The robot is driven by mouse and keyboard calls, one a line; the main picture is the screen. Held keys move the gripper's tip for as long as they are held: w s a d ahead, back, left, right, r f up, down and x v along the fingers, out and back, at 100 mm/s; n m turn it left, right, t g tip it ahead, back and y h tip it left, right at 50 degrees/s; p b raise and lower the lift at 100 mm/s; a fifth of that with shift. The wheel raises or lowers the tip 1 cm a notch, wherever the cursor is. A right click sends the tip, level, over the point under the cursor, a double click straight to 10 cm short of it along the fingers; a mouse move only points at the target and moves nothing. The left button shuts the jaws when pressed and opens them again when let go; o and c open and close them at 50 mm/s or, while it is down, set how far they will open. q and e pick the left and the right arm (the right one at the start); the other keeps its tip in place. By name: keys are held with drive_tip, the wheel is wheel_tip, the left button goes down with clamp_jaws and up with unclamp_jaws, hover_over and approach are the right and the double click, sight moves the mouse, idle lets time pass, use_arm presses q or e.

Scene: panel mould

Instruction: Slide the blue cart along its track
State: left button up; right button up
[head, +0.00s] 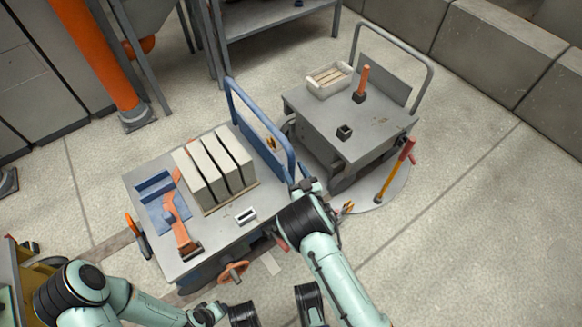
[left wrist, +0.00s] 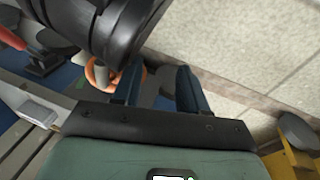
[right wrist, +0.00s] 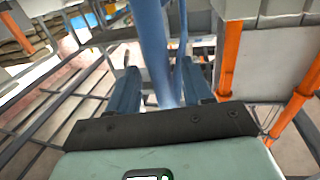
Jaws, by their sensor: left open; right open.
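The blue cart (head: 225,222) stands left of centre in the head view, a grey flat top with an upright blue tube handle (head: 262,118) at its right end. My right gripper (head: 303,188) is at the near end of that handle. In the right wrist view my right gripper (right wrist: 160,88) is open, with a blue handle tube (right wrist: 155,45) showing between its fingers; I cannot tell whether they touch it. My left gripper (left wrist: 160,88) is open, with nothing visible between its fingers. A dark floor strip (head: 112,248), perhaps the track, shows left of the cart; the rest is hidden.
The cart carries upright grey slabs (head: 222,165) and an orange clamp tool (head: 178,225). An orange handwheel (head: 233,272) is at its front. A second grey cart (head: 365,120) on a round plate stands close at right. Open floor (head: 480,220) lies farther right.

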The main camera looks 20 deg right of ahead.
use_arm(q)
drive_tip(key=shift+s+a+f, duration=0.1)
drive_tip(key=shift+s+f, duration=0.55)
drive_tip(key=shift+s, duration=0.1)
use_arm(e)
drive_tip(key=shift+w+a, duration=0.15)
drive_tip(key=shift+w, duration=1.1)
clamp_jaws()
drive_tip(key=shift+s+a, duration=0.2)
drive_tip(key=shift+a, duration=0.35)
use_arm(q)
drive_tip(key=shift+w+d+r+p, duration=0.2)
drive_tip(key=shift+w+r+p, duration=0.25)
drive_tip(key=shift+w+r, duration=0.85)
use_arm(e)
drive_tip(key=s+a, duration=0.4)
drive_tip(key=a, duration=0.7)
drive_tip(key=s+a, duration=0.4)
drive_tip(key=a, duration=0.7)
use_arm(q)
drive_tip(key=shift+f, duration=0.1)
use_arm(e)
drive_tip(key=shift+s+a, duration=0.1)
drive_tip(key=shift+a, duration=0.15)
unclamp_jaws()
